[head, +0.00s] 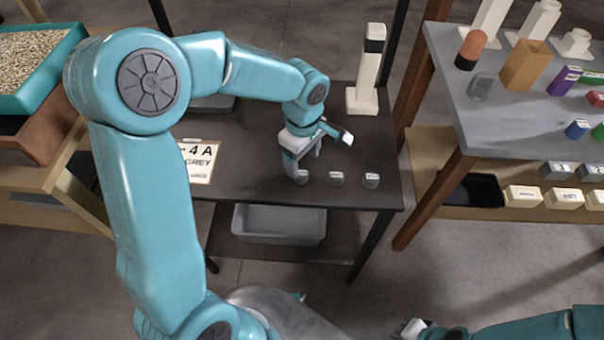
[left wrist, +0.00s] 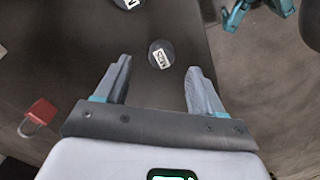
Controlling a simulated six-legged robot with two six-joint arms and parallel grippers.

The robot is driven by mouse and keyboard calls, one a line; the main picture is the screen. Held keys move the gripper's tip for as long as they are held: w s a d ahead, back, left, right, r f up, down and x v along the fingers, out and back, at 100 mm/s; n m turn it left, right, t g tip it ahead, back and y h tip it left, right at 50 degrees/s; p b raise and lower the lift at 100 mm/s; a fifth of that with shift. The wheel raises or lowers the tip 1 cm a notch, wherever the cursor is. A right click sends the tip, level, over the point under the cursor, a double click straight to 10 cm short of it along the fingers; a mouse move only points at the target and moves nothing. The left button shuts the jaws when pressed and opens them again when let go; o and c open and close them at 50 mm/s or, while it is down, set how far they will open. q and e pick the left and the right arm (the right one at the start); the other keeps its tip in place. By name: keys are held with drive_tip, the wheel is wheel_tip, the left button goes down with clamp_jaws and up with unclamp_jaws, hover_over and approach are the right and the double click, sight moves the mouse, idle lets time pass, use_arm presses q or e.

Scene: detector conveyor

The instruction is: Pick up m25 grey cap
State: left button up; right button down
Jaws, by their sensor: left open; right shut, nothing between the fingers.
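Three small dark grey caps with white labels stand in a row near the front edge of the dark table: a left one (head: 301,176), a middle one (head: 336,179) and a right one (head: 371,181). Their labels are too small to read in the head view. My left gripper (head: 322,158) is open above the table by the row, partly covering the left cap. In the left wrist view, one labelled cap (left wrist: 161,55) lies ahead between the open fingers (left wrist: 155,88), apart from them. Another cap (left wrist: 127,3) is cut by the top edge. My right gripper (head: 411,328) is shut and empty at the bottom.
A white post with a black band (head: 366,75) stands at the table's back right. A sign reading "4 A GREY" (head: 201,162) lies left. A grey bin (head: 278,224) sits on the shelf below. A red padlock-like object (left wrist: 38,116) shows in the wrist view. A loaded grey table (head: 500,110) stands right.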

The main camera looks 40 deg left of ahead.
sight(301, 176)
use_arm(q)
drive_tip(key=f, duration=0.2)
drive_tip(key=a+f, duration=0.1)
drive_tip(key=f, duration=0.1)
drive_tip(key=shift+s+f, duration=0.15)
drive_tip(key=shift+f, duration=0.15)
drive_tip(key=shift+d+f, duration=0.1)
drive_tip(key=shift+f, duration=0.3)
drive_tip(key=c, duration=1.1)
drive_tip(key=shift+r, duration=0.15)
